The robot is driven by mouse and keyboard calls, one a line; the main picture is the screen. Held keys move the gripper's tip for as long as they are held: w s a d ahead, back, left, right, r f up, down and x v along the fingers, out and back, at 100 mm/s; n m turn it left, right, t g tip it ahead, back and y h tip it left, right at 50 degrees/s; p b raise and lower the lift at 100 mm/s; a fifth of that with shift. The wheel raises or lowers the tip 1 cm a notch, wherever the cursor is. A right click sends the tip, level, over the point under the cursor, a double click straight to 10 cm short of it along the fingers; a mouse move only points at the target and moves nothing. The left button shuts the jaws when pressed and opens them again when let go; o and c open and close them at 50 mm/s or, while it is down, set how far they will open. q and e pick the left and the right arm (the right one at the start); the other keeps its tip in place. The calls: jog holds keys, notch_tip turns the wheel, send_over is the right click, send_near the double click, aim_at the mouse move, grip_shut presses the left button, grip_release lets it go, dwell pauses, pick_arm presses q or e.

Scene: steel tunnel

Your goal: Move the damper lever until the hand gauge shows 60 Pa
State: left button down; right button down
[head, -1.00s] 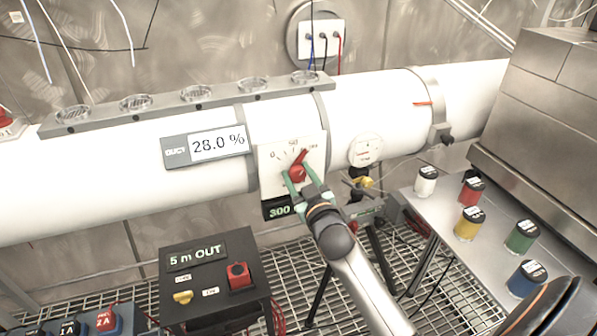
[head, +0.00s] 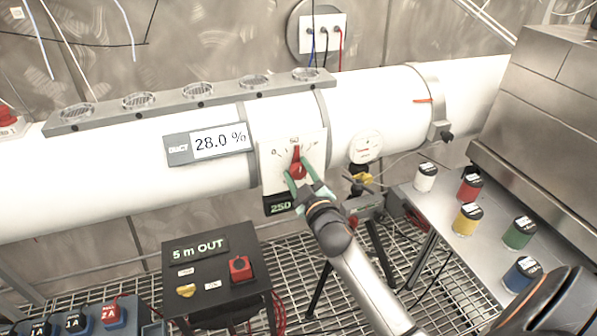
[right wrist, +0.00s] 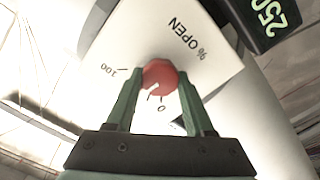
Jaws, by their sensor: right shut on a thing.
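The red damper lever (head: 298,165) stands on a white dial plate (head: 274,158) on the duct and points almost straight up. My right gripper (head: 303,187) is shut on the lever's red knob, one green finger on each side; the right wrist view shows the knob (right wrist: 160,76) between the fingers. A small black display (head: 278,204) under the plate reads 250 in green, also seen in the wrist view (right wrist: 268,18). My left gripper is out of view.
A black "5 m OUT" box (head: 212,262) with a red knob stands below. Several coloured jars stand on the steel bench (head: 408,192) at the right. A tripod stands behind my right arm.

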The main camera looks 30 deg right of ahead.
jog(key=shift+c, duration=1.4)
grip_release()
jog(key=b+v, duration=0.1)
jog(key=v, duration=1.1)
jog(key=shift+s, duration=0.25)
jog(key=shift+a, duration=0.1)
jog(key=s+a+f+m+g+y, duration=0.1)
jog(key=s+a+f+g+y, duration=0.1)
jog(key=f, duration=0.6)
jog(key=s+a+f+m+g+y, duration=0.1)
jog(key=s+a+f+g+y, duration=0.1)
jog(key=s+a+f, duration=0.5)
jog(key=s+a+f+m+g+y, duration=0.1)
jog(key=s+a+f+g, duration=0.3)
jog(key=f, duration=0.6)
jog(key=shift+s+a+g+y+p, duration=0.4)
jog(key=shift+s+a+y, duration=0.3)
jog(key=shift+s, duration=0.45)
